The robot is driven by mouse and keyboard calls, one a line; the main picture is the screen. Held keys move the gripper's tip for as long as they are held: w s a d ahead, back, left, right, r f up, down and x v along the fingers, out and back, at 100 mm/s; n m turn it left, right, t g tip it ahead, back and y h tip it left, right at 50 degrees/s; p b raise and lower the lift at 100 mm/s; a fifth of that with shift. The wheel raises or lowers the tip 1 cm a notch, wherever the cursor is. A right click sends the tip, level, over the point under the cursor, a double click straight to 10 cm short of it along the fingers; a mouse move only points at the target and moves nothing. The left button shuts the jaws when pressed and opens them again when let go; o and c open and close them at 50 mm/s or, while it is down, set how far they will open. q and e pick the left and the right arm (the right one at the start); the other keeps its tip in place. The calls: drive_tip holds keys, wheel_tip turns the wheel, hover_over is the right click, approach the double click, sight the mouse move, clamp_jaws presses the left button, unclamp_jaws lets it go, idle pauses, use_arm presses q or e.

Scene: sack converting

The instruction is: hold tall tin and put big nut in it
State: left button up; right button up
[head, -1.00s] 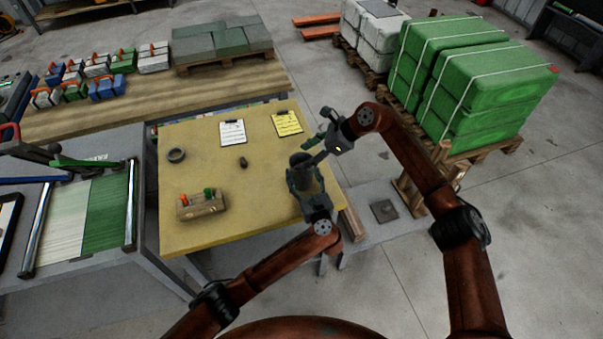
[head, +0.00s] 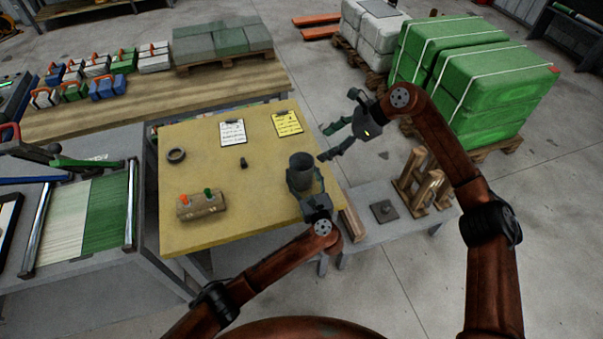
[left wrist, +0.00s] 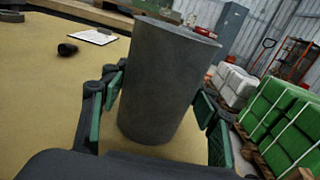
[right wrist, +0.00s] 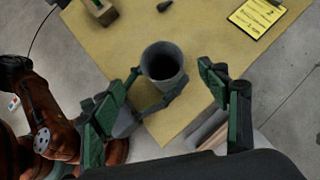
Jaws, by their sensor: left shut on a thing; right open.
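The tall tin (head: 301,161) is a dark grey, open-topped cylinder, upright at the right side of the yellow table. My left gripper (head: 304,186) is shut on it, with green-padded fingers on both sides in the left wrist view. The tin's base looks to be at the table top. My right gripper (head: 326,143) is open and empty, up and to the right of the tin. In the right wrist view the tin's mouth (right wrist: 161,62) shows between and beyond the open fingers.
The yellow table (head: 215,240) carries a black ring (head: 176,155), a small dark piece (head: 243,163), two clipboards (head: 232,132) (head: 287,123) and a wooden block with coloured pegs (head: 201,204). A low grey stand (head: 352,196) with wooden racks is to the right.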

use_arm(q)
drive_tip(key=o, duration=1.3)
drive_tip(key=shift+c, duration=0.2)
use_arm(e)
drive_tip(key=shift+v, duration=1.15)
use_arm(q)
drive_tip(key=v, duration=1.2)
